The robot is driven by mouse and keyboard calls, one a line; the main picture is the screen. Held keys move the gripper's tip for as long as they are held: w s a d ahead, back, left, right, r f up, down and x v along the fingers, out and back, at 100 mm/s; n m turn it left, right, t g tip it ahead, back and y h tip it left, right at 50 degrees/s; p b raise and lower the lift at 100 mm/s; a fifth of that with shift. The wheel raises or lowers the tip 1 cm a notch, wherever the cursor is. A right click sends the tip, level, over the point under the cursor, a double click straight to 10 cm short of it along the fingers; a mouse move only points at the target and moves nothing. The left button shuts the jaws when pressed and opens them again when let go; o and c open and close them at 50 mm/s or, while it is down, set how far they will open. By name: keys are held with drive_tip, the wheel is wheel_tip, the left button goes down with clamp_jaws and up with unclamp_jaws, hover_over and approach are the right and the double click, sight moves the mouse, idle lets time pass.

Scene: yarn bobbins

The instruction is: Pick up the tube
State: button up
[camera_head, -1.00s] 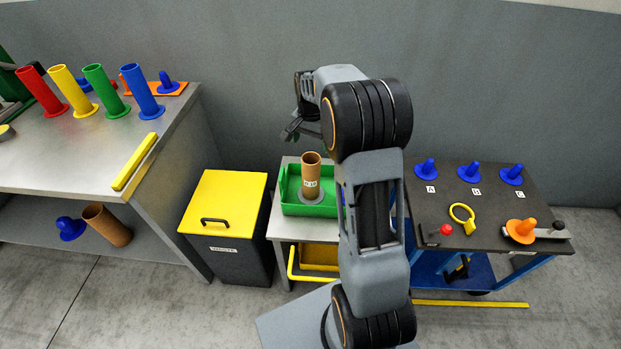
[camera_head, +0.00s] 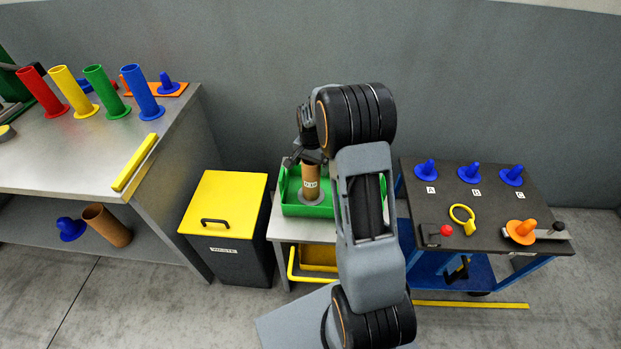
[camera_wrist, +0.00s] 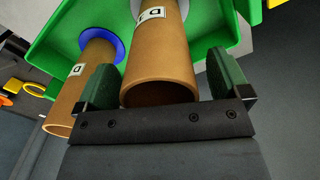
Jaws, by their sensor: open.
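A brown cardboard tube (camera_head: 311,183) with a white label stands upright on a grey round base in the green tray (camera_head: 290,207). My gripper (camera_head: 306,160) is over the tube's top in the head view. In the wrist view, my open gripper (camera_wrist: 162,75) has one green-padded finger on each side of the same tube (camera_wrist: 158,60), with gaps showing beside it. The tube's open end is close to the gripper's palm. A second brown tube (camera_wrist: 83,82), with a blue base and a label, stands to the left, outside the fingers. My arm hides it in the head view.
A yellow-lidded bin (camera_head: 225,200) stands left of the tray's table. A bench with coloured tubes (camera_head: 105,92) is further left. A dark cart top (camera_head: 490,215) with blue pegs and an orange one is to the right. A grey wall is behind.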

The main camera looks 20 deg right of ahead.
drive_tip(key=c, duration=1.2)
drive_tip(key=shift+r, duration=0.15)
wheel_tip(320, 180, up, 10)
drive_tip(key=shift+f, duration=0.1)
